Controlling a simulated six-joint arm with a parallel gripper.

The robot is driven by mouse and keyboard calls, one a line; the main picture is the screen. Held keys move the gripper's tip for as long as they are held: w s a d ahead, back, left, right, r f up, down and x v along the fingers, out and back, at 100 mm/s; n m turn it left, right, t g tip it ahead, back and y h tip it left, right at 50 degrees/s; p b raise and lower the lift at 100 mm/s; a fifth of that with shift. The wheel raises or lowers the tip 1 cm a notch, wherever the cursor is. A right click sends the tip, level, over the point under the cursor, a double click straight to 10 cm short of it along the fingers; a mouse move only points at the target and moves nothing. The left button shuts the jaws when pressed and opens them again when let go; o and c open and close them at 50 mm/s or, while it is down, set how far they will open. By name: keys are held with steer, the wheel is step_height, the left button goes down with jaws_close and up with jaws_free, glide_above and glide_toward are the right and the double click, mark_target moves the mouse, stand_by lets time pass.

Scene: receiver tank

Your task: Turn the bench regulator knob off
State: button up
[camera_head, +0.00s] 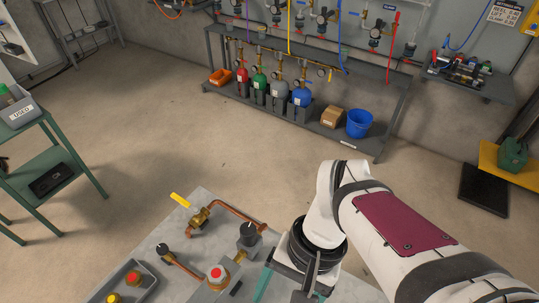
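The grey bench (205,203) is at the bottom of the view, with pipe fittings on it. A black knob (248,230) stands upright on a fitting near the bench's middle. A smaller black knob (162,248) stands further left, on a copper pipe end. I cannot tell for sure which of them is the bench regulator's. My gripper (290,290) is at the bottom edge, to the right of and nearer than the larger knob, apart from both knobs. Its fingertips are cut off or hidden, so its opening does not show.
A brass valve with a yellow lever (181,199) and a red button (217,274) are on the bench near the knobs. A grey tray (132,283) with red and yellow buttons lies at bottom left. Gas bottles (278,95) stand far behind on a rack. The floor between is clear.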

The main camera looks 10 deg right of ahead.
mark_target(248, 232)
steer(key=shift+s+d+r+n+t+h, duration=0.15)
steer(key=shift+s+d+n+t+h, duration=0.15)
steer(key=shift+t+h, duration=0.2)
steer(key=shift+s+d+r+n+t+h, duration=0.1)
steer(key=shift+s+r+n+t+h, duration=0.05)
steer(key=shift+n+t+h, duration=0.3)
steer(key=w+d+f+m+g+y, duration=0.2)
steer(key=w+m+g+y, duration=0.35)
steer(key=w+y, duration=0.55)
steer(key=w+d+f+m+t+y, duration=0.5)
steer(key=w+d+f+m, duration=0.15)
steer(key=w+f, duration=0.3)
steer(key=a, duration=0.5)
steer(key=s+a, duration=0.1)
steer(key=a, duration=0.9)
steer(key=shift+s+a, duration=0.15)
steer(key=shift+a, duration=0.1)
steer(key=shift+f, duration=0.1)
jaws_close()
